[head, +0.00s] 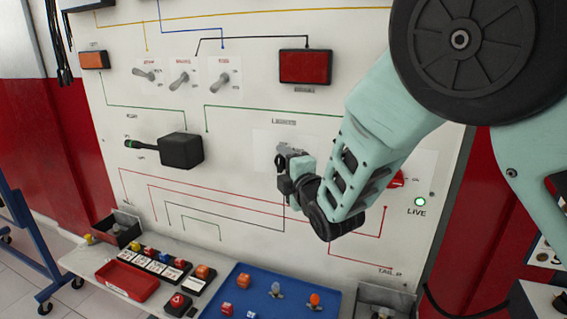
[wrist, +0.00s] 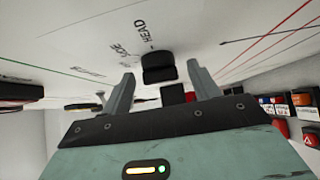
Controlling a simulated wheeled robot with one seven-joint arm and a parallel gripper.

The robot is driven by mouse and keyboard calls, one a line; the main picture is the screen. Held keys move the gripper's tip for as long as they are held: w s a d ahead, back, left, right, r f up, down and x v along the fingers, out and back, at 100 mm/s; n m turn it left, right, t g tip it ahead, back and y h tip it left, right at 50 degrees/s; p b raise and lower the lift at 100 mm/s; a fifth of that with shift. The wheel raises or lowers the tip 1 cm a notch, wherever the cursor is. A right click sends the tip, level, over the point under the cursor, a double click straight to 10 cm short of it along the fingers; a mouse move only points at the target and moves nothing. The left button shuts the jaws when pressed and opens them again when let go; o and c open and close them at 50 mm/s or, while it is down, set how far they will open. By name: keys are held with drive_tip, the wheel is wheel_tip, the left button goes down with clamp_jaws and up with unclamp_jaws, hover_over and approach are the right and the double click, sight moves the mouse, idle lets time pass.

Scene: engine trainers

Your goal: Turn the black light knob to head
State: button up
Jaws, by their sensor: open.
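The black light knob (wrist: 158,67) shows in the wrist view, between and just beyond my two fingertips, close to the white panel. The printed word HEAD (wrist: 140,38) is above it in that view, with other smaller labels to the left. I cannot tell which label the knob points to. My gripper (wrist: 162,84) is open, with one finger on each side of the knob and visible gaps to it. In the head view my gripper (head: 288,160) is at the panel below the LIGHTS label, and it and my arm hide most of the knob.
The panel carries toggle switches (head: 180,78), a red block (head: 307,66) and a black stalk lever (head: 181,150) left of my gripper. A green LIVE lamp (head: 420,202) is to the right. Below, a bench holds a blue mat (head: 262,306) and a red tray (head: 128,281).

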drive_tip(key=shift+w+a, duration=0.1)
drive_tip(key=shift+w, duration=0.15)
drive_tip(key=c, duration=1)
drive_tip(key=shift+f, duration=0.1)
drive_tip(key=shift+b, duration=0.45)
